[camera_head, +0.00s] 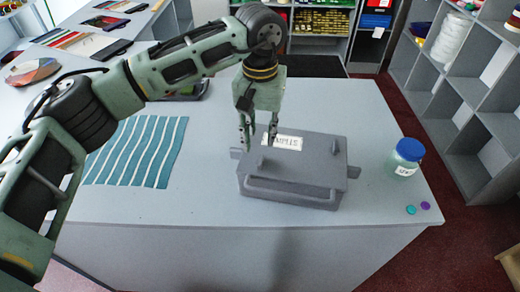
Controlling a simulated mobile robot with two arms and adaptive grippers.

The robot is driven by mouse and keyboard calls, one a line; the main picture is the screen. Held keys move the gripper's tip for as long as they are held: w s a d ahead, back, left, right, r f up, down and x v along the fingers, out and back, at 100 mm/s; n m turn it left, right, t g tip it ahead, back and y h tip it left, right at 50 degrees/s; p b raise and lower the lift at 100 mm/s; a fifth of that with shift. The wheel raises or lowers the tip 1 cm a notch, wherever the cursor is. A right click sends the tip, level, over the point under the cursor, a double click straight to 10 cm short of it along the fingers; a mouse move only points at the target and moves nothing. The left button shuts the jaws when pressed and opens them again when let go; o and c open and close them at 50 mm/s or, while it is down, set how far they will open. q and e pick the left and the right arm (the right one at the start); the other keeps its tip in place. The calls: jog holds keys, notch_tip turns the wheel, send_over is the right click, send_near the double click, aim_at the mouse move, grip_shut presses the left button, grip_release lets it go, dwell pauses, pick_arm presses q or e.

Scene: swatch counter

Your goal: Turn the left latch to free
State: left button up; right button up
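A grey lidded case (308,163) stands near the front edge of the counter, with a white label (281,141) on its lid. A small raised grey piece, which looks like the left latch (263,161), is on the left part of the lid. A similar piece, the right latch (333,192), is near the front right. My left gripper (258,138) points down over the left rear of the case. Its two fingers are spread with nothing seen between them. I cannot tell whether a fingertip touches the lid. My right gripper is not in view.
A jar with a blue lid (407,155) stands right of the case. A teal button (411,210) and a purple button (425,205) lie near the right front edge. Striped teal fabric (139,152) lies at left. Shelving (480,90) stands beyond the counter at right.

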aim_at(260, 159)
pick_arm(q)
jog(key=shift+f, duration=0.3)
notch_tip(260, 159, down, 6)
jog(key=p, duration=0.3)
jog(key=shift+s, duration=0.1)
jog(key=shift+f, duration=0.4)
jog(key=shift+c, duration=0.4)
grip_shut()
